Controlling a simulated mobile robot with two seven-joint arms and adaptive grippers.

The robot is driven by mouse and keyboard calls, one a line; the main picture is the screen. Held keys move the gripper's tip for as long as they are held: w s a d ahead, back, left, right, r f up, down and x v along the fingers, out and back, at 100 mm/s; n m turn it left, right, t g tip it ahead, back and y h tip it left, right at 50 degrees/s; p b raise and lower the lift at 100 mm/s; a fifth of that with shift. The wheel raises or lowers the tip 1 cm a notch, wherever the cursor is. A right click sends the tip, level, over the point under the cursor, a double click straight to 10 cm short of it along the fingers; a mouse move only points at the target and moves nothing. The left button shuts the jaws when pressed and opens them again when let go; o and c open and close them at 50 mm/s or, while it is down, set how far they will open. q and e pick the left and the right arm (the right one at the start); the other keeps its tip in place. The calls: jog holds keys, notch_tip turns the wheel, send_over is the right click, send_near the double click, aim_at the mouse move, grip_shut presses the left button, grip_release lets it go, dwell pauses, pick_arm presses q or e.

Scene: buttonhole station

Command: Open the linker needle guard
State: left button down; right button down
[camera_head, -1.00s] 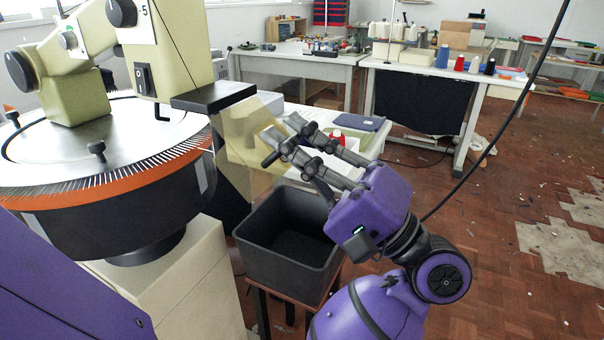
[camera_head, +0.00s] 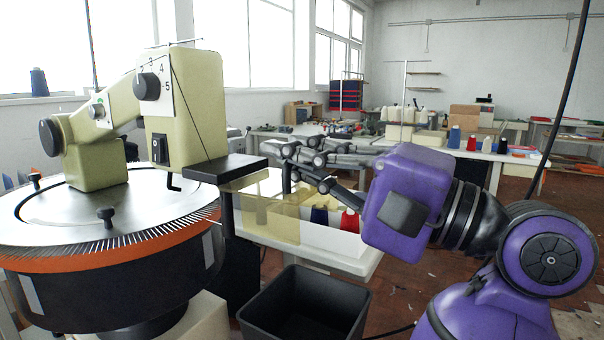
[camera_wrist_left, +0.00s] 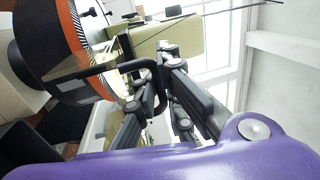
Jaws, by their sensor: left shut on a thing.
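The linker (camera_head: 110,230) stands at left, a round dial with needles around its rim and an orange band below. Its needle guard (camera_head: 268,212) is a see-through yellowish panel below and right of the black plate (camera_head: 225,167) on the cream machine head. My left gripper (camera_head: 291,165) is at the guard's upper right side, its fingers closed on the guard's dark handle, which they partly hide. In the left wrist view the fingers (camera_wrist_left: 150,85) meet near a black bent handle bar (camera_wrist_left: 95,72) beside the dial rim. My right gripper is out of view.
A black bin (camera_head: 305,305) stands below the guard. Behind are a white table with a red cone (camera_head: 349,221) and a blue cone (camera_head: 319,215). Further benches with yarn cones (camera_head: 471,144) stand at the back right.

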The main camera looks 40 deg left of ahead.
pick_arm(q)
jog(key=shift+r, duration=0.4)
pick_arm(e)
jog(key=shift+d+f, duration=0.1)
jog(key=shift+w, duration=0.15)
pick_arm(q)
jog(key=c, duration=2.2)
grip_release()
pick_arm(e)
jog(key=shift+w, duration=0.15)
pick_arm(q)
jog(key=shift+a+f, duration=0.1)
jog(key=shift+a, duration=0.05)
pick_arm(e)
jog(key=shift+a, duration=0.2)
pick_arm(q)
jog(key=shift+d, duration=0.25)
jog(key=v, duration=1.1)
jog(key=shift+d+f, duration=0.15)
jog(key=shift+d, duration=0.1)
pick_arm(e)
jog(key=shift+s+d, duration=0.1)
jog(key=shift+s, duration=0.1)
